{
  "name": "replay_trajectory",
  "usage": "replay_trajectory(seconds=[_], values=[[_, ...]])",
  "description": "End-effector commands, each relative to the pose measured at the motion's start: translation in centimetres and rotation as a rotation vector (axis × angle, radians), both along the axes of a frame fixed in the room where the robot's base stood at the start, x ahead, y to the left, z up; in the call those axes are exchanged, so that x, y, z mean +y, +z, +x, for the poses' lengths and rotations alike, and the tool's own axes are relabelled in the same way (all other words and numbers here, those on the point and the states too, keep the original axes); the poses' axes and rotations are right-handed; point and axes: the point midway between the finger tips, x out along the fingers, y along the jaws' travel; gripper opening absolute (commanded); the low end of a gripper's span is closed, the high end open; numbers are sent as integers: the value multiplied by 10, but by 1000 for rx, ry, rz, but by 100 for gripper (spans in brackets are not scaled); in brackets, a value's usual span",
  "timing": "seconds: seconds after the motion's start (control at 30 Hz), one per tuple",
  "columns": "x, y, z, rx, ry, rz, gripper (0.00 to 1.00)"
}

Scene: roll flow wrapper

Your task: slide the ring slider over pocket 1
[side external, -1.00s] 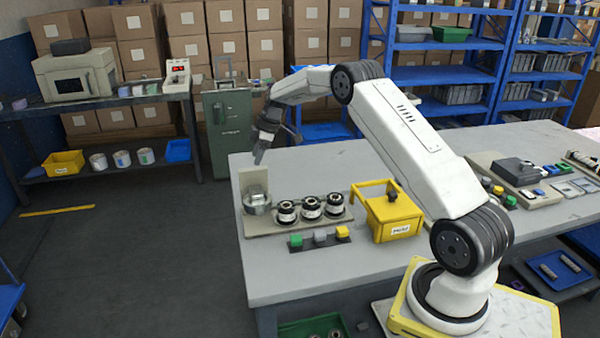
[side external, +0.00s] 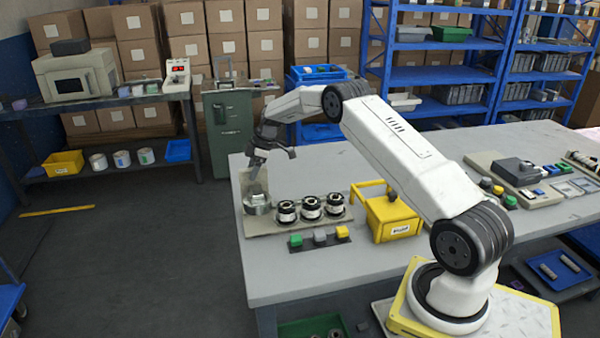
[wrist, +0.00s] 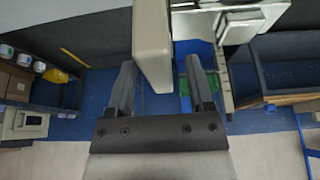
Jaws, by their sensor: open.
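My gripper (side external: 255,172) is open, low at the upright beige panel (side external: 243,186) on the left of the beige base plate (side external: 270,230). In the wrist view, the edge of the panel (wrist: 152,45) shows between the open fingers of my gripper (wrist: 160,68), with gaps on both sides. A round silver metal part (side external: 257,204) stands in front of the panel, below my gripper. Silver block-like parts (wrist: 235,20) show at the upper right in the wrist view. I cannot tell which part is the ring slider or which place is pocket 1.
Three black-and-silver rolls (side external: 311,208) stand in a row right of the silver part. In front lies a strip with green, grey and yellow buttons (side external: 320,238). A yellow bin (side external: 393,216) stands further right. The table behind the rolls is clear.

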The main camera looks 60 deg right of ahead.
Motion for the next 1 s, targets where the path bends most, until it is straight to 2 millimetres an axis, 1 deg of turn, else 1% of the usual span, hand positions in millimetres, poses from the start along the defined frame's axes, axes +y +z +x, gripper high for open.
replay_trajectory(seconds=[0.03, 0.2, 0.57, 0.6, 0.67, 0.7, 0.77, 0.8, 1.0], values=[[2, -6, 1, 1, 0, 1, 68], [5, -16, 5, 0, 0, 0, 68], [6, -19, 6, -1, 0, -1, 68], [6, -19, 6, -1, 0, -1, 55], [6, -19, 6, -1, 0, -1, 36], [6, -19, 6, -1, 0, -1, 23], [6, -19, 6, -1, 0, -1, 4], [6, -19, 6, 0, 0, 0, 0], [6, -19, 6, 0, 0, 0, 0]])
